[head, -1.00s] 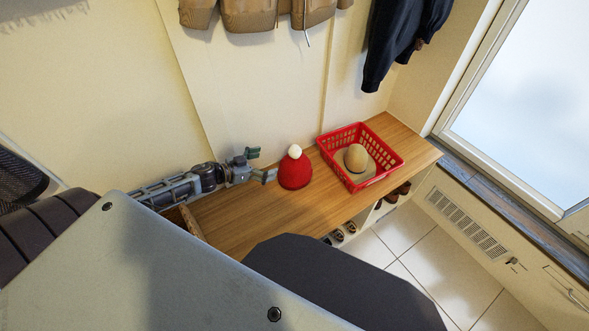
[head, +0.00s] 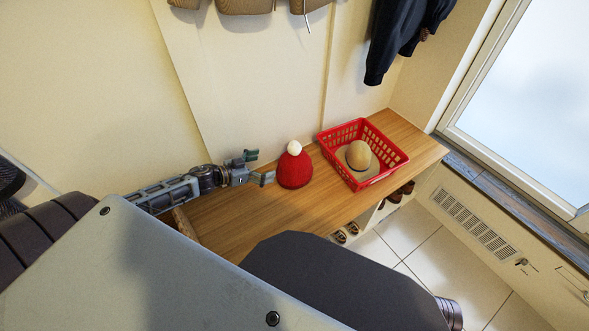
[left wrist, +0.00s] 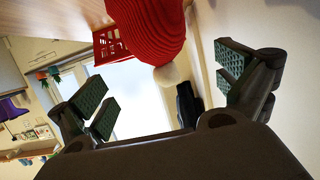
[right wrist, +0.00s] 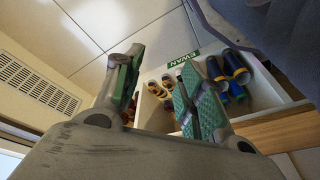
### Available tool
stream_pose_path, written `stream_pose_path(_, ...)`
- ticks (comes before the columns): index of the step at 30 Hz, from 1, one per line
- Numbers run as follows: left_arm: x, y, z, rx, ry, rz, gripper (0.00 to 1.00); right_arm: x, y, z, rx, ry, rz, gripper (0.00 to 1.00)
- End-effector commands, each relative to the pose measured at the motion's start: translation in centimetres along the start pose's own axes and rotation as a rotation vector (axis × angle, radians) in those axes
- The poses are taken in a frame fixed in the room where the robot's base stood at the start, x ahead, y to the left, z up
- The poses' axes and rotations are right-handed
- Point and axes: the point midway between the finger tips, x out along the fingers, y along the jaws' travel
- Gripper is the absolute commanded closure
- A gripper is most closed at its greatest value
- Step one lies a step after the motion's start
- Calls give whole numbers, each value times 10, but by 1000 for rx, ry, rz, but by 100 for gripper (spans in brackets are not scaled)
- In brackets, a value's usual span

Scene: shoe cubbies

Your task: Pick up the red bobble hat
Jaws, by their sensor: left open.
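The red bobble hat (head: 294,171) stands upright on the wooden bench top, with its white pompom (head: 294,147) at the top. My left gripper (head: 262,168) is open just left of the hat, its fingers pointing at it. In the left wrist view the hat (left wrist: 150,30) fills the upper middle, ahead of and between the spread fingers (left wrist: 165,95), with its pompom below it. Nothing is held. My right gripper (right wrist: 160,95) is open and empty, low in front of the shoe cubbies; the head view does not show its fingers.
A red basket (head: 352,180) holding a tan hat (head: 359,155) stands right of the bobble hat on the bench (head: 235,222). Shoes (right wrist: 235,72) sit in cubbies below. Coats (head: 405,40) hang above. A window (head: 530,100) is at the right.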

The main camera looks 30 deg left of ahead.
Motion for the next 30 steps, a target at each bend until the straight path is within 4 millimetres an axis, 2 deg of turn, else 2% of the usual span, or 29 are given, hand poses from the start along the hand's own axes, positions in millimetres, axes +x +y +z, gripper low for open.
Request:
stream_pose_path(15,2,0,0,0,1,0,0,-3,-1,-1,0,3,-1,60)
stream_pose_path(30,30,0,0,1,2,-1,0,-11,-2,-6,-1,23,-7,60)
